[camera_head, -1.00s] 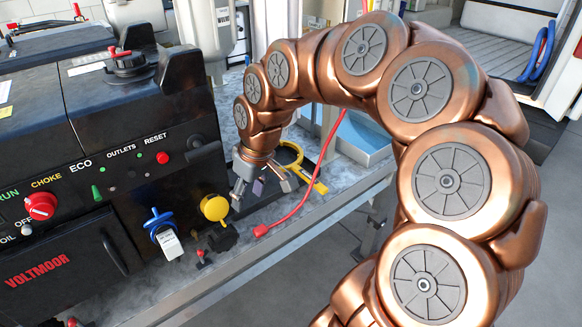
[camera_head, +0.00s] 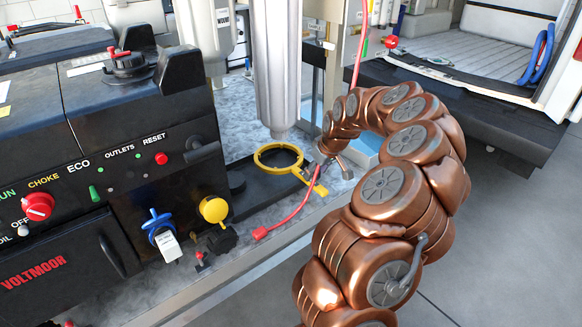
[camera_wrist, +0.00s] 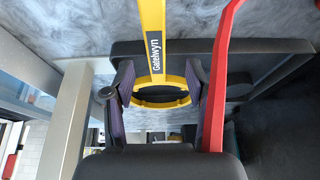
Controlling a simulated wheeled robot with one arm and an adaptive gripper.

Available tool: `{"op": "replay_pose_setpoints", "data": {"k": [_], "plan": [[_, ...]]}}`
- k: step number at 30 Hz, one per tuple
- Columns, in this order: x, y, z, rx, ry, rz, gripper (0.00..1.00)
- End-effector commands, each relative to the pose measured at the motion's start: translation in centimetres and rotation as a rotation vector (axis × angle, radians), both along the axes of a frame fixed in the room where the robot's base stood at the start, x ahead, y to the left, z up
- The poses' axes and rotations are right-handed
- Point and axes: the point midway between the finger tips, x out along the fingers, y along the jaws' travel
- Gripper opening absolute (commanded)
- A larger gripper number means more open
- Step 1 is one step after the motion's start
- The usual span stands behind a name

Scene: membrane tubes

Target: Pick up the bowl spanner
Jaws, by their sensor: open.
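The bowl spanner (camera_head: 262,163) is a yellow ring with a straight handle and lies on a dark tray on the grey bench. Its handle points right and toward the front. My gripper (camera_head: 335,168) is beside the handle, at the right of the ring. In the wrist view the spanner's labelled yellow handle (camera_wrist: 152,28) runs down from the top to a yellow ring. My gripper (camera_wrist: 160,85) is open there, with one finger on each side of the yellow part in the picture. I cannot tell whether the fingers touch it.
A grey cylinder (camera_head: 275,80) stands just behind the ring. The black generator (camera_head: 120,190) fills the left. The bench front edge (camera_head: 215,285) is near.

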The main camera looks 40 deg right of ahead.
Motion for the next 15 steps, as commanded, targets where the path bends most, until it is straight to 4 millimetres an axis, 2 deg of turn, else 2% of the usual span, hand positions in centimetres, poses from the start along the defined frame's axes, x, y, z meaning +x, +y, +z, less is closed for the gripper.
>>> {"op": "replay_pose_setpoints", "data": {"k": [8,15], "plan": [[0.7,-0.2,-1.0,0.0,-0.002,0.0,0.56],[1.9,-0.6,-3.2,0.0,0.0,-0.001,0.56]]}}
